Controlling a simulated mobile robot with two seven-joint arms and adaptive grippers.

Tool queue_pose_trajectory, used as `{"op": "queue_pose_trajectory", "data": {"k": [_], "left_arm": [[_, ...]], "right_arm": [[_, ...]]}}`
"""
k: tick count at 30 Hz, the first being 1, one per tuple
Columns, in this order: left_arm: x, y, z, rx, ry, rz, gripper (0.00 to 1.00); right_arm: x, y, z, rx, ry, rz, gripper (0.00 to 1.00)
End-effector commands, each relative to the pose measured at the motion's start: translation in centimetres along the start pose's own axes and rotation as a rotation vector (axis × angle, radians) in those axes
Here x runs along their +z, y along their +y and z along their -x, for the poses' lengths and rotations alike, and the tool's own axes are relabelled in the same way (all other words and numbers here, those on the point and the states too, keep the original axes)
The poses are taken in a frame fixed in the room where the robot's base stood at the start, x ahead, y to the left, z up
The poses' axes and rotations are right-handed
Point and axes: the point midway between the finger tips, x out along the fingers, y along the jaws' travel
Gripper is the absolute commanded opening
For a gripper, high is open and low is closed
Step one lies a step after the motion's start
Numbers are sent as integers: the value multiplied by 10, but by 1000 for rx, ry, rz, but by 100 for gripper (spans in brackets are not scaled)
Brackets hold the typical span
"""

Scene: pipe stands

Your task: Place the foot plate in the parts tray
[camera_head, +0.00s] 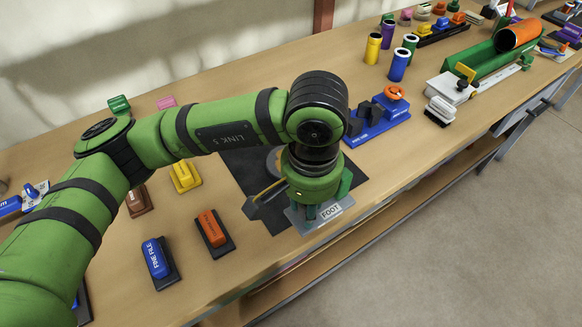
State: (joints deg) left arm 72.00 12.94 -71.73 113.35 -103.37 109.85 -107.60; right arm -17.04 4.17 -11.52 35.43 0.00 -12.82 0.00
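The foot plate (330,213) is a grey plate with a white label reading FOOT, near the table's front edge. My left gripper (318,209) points down right over it, at the edge of a black mat (240,168). The gripper body and fingers hide much of the plate. I cannot tell whether the fingers are closed on it or whether it is lifted. I cannot make out for sure which thing is the parts tray. My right gripper is not in view.
Orange (211,230) and blue (156,260) labelled blocks sit left of the mat. A blue base with an orange ring (394,92) stands to the right. Farther right are coloured cylinders (398,65) and a green trough with an orange pipe (518,35).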

Motion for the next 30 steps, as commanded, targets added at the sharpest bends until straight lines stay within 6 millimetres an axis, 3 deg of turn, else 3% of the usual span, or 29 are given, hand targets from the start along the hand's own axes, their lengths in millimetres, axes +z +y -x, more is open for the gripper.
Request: {"op": "queue_pose_trajectory", "data": {"k": [5, 12, 19, 24, 30], "left_arm": [[-30, -30, -22, 0, -6, 11, 0], [-62, -58, -52, 0, -3, 6, 0], [-68, -64, -69, 0, -4, 3, 0], [-67, -64, -93, 1, -3, 5, 0], [-68, -64, -100, 0, 2, 1, 0]], "right_arm": [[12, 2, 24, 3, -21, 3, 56], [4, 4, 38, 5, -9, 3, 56], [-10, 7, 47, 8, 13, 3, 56], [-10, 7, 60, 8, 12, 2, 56], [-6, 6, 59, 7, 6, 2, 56]]}}
